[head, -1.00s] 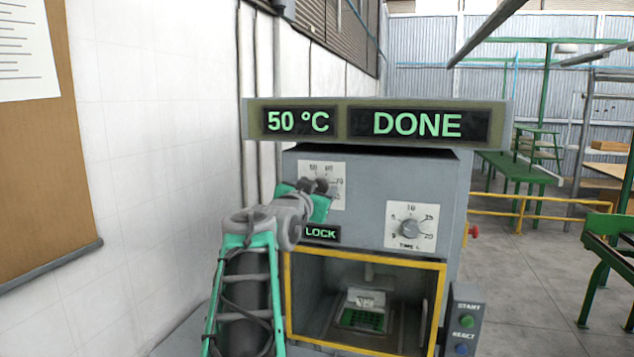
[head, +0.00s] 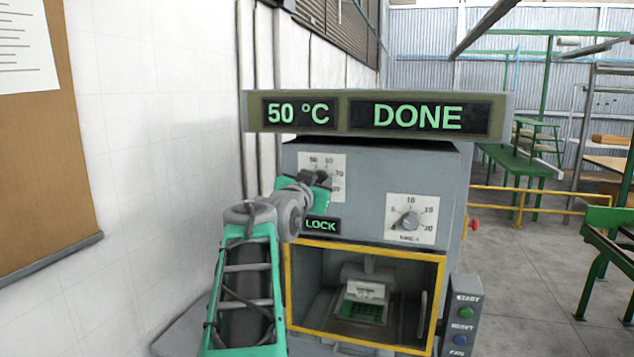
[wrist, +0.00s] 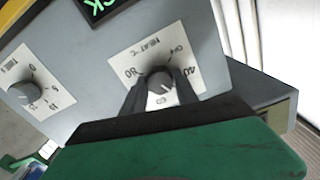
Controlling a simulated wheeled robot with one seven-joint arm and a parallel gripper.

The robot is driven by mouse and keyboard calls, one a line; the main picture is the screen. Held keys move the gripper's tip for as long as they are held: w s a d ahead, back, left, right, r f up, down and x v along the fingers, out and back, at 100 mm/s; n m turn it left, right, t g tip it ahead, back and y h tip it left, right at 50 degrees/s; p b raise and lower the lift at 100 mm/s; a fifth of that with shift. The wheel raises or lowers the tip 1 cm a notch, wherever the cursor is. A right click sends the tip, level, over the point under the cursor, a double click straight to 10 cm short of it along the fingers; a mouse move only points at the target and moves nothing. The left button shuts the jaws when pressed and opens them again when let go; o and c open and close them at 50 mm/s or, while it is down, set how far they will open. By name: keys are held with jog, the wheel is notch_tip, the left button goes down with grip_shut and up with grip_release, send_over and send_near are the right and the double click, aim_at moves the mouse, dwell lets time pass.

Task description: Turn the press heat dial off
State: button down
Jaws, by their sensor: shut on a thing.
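The heat dial is a dark round knob (wrist: 160,79) on a white scale plate (wrist: 150,57), which reads HEAT °C in the wrist view. My gripper (wrist: 160,92) has its two dark fingers on either side of the knob and is shut on it. In the head view the heat scale plate (head: 331,163) is at the press's upper left, and my gripper (head: 320,179) hides much of it and the knob. The press display (head: 298,114) reads 50 °C and DONE. I cannot clearly read where the knob's mark points.
The time dial (head: 409,221) sits to the right of the heat dial. The lit LOCK sign (head: 320,225) is just below my gripper. The yellow-framed press opening (head: 440,290) and the START/REJECT button box (head: 461,316) are lower. A white wall (head: 150,150) stands at left.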

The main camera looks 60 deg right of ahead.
jog(key=shift+f+n+b, duration=0.1)
jog(key=shift+n+b, duration=0.25)
jog(key=shift+n, duration=0.05)
jog(key=shift+n+b, duration=0.45)
jog(key=shift+n, duration=0.15)
jog(key=shift+n+b, duration=0.8)
jog(key=shift+n, duration=0.4)
jog(key=n+b, duration=0.1)
jog(key=n, duration=0.4)
jog(key=shift+b, duration=0.4)
jog(key=n, duration=0.5)
jog(key=shift+n, duration=0.4)
jog(key=n, duration=0.4)
jog(key=shift+n, duration=0.4)
